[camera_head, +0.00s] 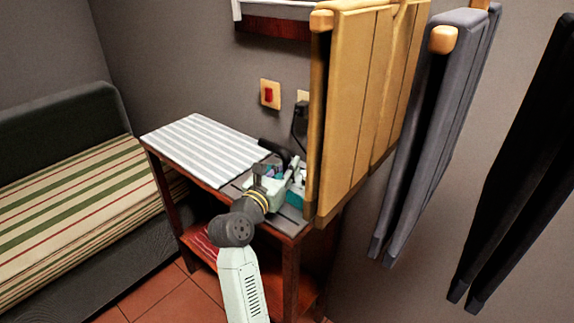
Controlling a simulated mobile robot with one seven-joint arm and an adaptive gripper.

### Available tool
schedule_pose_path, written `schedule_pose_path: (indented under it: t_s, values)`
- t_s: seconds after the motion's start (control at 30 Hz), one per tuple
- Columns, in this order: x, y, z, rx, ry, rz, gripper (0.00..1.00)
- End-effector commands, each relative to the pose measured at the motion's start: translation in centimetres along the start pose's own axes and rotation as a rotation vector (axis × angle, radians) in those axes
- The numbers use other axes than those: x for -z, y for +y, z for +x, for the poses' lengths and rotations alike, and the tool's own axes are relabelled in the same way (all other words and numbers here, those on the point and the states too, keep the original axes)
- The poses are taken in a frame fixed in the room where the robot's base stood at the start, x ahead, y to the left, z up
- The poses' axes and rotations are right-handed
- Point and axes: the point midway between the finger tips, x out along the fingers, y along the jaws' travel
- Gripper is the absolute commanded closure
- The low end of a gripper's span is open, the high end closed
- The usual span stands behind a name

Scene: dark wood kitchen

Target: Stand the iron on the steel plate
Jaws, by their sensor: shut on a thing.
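The iron (296,197), with teal and pale parts, is at the right end of the small dark wood table. My gripper (268,172) is at its left side, shut on it. My wrist and gripper cover much of the iron, so its tilt and whether its base touches the surface cannot be told. The steel plate (291,225) is a grey, slatted-looking surface at the table's right end, below and around the iron. Part of it is hidden by my arm and the iron.
A striped grey and white cloth (205,148) covers the table's left part. Folded wooden boards (350,110) hang close over the table's right edge, and grey ones (425,130) hang farther right. A dark cord (300,125) hangs by the wall socket. A striped sofa (70,200) stands left.

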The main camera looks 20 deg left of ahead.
Motion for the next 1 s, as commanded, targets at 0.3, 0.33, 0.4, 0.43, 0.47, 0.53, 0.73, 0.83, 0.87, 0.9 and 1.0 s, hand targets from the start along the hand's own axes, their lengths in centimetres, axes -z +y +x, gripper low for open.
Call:
schedule_pose_path:
  t_s: [0.3,0.33,0.4,0.43,0.47,0.53,0.73,0.83,0.87,0.9,1.0]
  values:
    - [0.2,0.0,0.0,0.000,0.000,0.000,0.69]
    - [0.2,0.0,0.0,0.000,0.000,0.000,0.67]
    - [0.2,0.0,0.0,0.000,0.000,0.000,0.63]
    - [0.2,0.0,0.0,0.000,0.000,0.000,0.61]
    - [0.2,0.0,0.0,0.000,0.000,0.000,0.61]
    - [0.2,0.0,0.0,0.000,0.000,0.000,0.61]
    - [0.1,0.0,0.0,0.000,0.000,0.001,0.61]
    - [0.0,0.1,-0.5,-0.002,-0.001,0.000,0.61]
    - [0.0,0.1,-0.8,-0.002,-0.002,0.001,0.61]
    - [0.1,0.1,-1.4,-0.003,-0.001,0.001,0.61]
    - [0.2,0.1,-3.4,-0.004,-0.001,0.001,0.61]
